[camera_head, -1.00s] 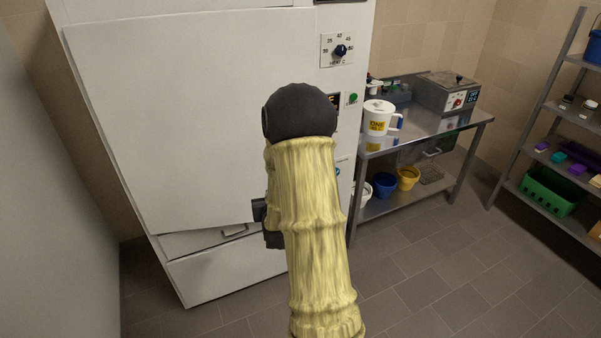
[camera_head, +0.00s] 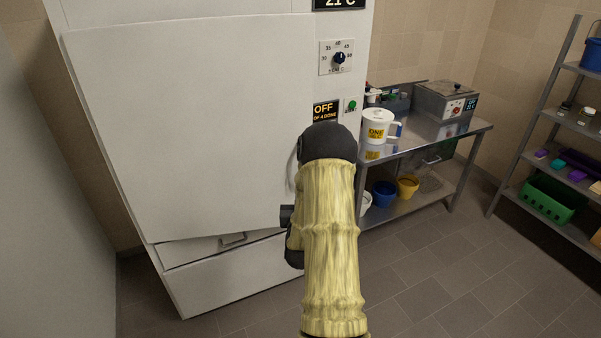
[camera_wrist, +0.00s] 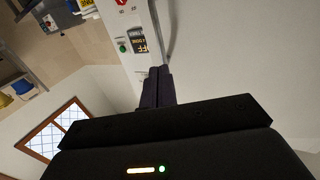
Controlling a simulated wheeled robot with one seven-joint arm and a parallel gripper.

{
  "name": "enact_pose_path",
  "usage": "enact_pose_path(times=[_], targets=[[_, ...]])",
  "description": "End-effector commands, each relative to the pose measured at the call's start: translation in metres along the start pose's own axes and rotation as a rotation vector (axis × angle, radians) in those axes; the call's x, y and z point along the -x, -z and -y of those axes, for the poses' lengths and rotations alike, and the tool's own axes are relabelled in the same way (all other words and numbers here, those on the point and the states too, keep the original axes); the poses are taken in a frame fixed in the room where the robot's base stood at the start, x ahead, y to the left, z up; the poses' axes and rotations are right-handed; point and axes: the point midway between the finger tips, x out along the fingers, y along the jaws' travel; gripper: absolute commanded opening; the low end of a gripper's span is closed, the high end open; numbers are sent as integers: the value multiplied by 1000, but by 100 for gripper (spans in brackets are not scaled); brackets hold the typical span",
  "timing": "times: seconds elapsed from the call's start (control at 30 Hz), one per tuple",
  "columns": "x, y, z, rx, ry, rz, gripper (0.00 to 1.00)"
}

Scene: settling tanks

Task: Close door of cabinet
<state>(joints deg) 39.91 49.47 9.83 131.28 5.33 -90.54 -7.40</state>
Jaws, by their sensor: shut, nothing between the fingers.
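The cabinet (camera_head: 335,90) is tall and white, with a dial, an OFF display and a green button on its right-hand strip. Its large white door (camera_head: 180,120) covers most of the front in the head view and looks close to the front. I cannot tell for sure whether it is fully closed. In the wrist view, my gripper (camera_wrist: 160,70) has its dark fingers together and empty, beside the pale door (camera_wrist: 240,60) and a long grey bar that looks like its handle (camera_wrist: 169,30). My arm hides the gripper and most of the handle in the head view.
A steel table (camera_head: 440,135) right of the cabinet holds a white mug (camera_head: 376,127) and a bath-like device (camera_head: 446,101). Coloured tubs stand on its lower shelf. A shelving rack (camera_head: 535,130) is at far right. Tiled floor (camera_head: 430,280) in front of the table is clear.

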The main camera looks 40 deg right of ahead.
Motion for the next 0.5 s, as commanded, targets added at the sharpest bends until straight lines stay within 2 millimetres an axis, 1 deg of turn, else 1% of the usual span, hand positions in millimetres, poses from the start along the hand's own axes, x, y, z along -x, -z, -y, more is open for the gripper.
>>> enact_pose_path(times=[0.03,0.5], targets=[[-7,3,0,0,-1,-1,0],[-74,2,0,-1,-1,0,0]])
